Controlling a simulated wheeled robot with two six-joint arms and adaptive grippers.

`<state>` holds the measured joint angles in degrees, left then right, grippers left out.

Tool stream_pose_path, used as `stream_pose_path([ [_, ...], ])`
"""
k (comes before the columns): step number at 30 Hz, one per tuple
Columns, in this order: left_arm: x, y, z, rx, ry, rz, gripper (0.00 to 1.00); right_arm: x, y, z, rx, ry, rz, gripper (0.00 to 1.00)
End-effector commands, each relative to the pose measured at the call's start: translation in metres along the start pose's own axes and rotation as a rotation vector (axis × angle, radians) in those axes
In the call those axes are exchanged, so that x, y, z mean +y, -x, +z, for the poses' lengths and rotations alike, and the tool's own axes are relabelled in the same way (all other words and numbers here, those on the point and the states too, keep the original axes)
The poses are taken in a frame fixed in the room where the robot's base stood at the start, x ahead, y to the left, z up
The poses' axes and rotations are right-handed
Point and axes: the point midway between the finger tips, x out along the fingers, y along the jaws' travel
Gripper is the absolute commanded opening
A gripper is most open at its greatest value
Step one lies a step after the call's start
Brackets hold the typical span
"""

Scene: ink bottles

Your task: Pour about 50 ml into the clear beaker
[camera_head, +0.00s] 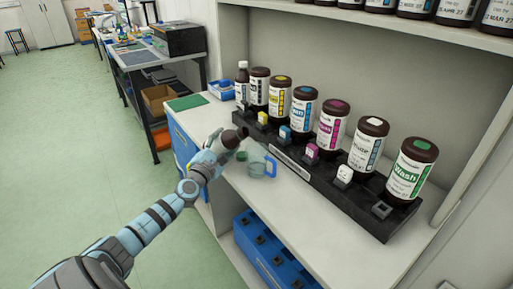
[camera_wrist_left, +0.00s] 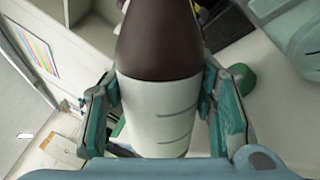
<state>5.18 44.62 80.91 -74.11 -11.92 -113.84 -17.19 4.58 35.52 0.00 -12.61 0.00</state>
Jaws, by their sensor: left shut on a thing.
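My left gripper (camera_head: 222,150) is shut on a dark brown bottle (camera_head: 234,138) above the front edge of the counter. In the left wrist view the brown bottle (camera_wrist_left: 155,50) with a lined white label fills the space between the teal fingers. In the head view the bottle looks tilted toward the beaker. The clear beaker (camera_head: 256,161) with a blue handle stands on the counter just right of the bottle. Its liquid level is too small to tell. The bottle's mouth and any stream are not clear. My right gripper is not in view.
A black stepped rack (camera_head: 345,203) holds a row of brown bottles with coloured labels, ending at a green Wash bottle (camera_head: 411,170). A green mat (camera_head: 187,102) and a blue bin (camera_head: 221,90) lie at the counter's far end.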

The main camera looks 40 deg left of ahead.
Motion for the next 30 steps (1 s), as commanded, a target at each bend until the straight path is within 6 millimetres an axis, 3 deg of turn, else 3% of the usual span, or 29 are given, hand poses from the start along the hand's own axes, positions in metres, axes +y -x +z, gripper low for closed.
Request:
stream_pose_path([
  [1, 0.007, -0.001, 0.010, 0.004, 0.052, 0.002, 0.00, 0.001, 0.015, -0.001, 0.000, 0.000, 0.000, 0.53],
  [8, 0.033, -0.004, 0.040, 0.021, 0.245, 0.002, 0.00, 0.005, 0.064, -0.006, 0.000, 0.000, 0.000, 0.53],
  [9, 0.032, -0.004, 0.040, 0.024, 0.278, 0.002, 0.00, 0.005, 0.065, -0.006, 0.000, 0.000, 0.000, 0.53],
  [10, 0.018, -0.003, 0.028, 0.028, 0.312, 0.001, 0.00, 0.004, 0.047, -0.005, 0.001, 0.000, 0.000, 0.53],
  [13, -0.001, -0.001, 0.009, 0.039, 0.421, 0.000, 0.00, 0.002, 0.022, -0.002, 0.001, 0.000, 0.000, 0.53],
  [15, 0.016, -0.003, 0.019, 0.057, 0.614, -0.001, 0.00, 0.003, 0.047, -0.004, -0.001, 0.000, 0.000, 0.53],
  [19, 0.028, -0.005, 0.028, 0.073, 0.781, -0.003, 0.00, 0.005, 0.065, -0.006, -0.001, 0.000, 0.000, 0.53],
  [24, 0.030, -0.005, 0.030, 0.084, 0.899, -0.004, 0.00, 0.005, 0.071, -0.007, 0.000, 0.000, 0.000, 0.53],
  [30, 0.028, -0.005, 0.029, 0.085, 0.910, -0.004, 0.00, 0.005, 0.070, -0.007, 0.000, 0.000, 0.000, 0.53],
])
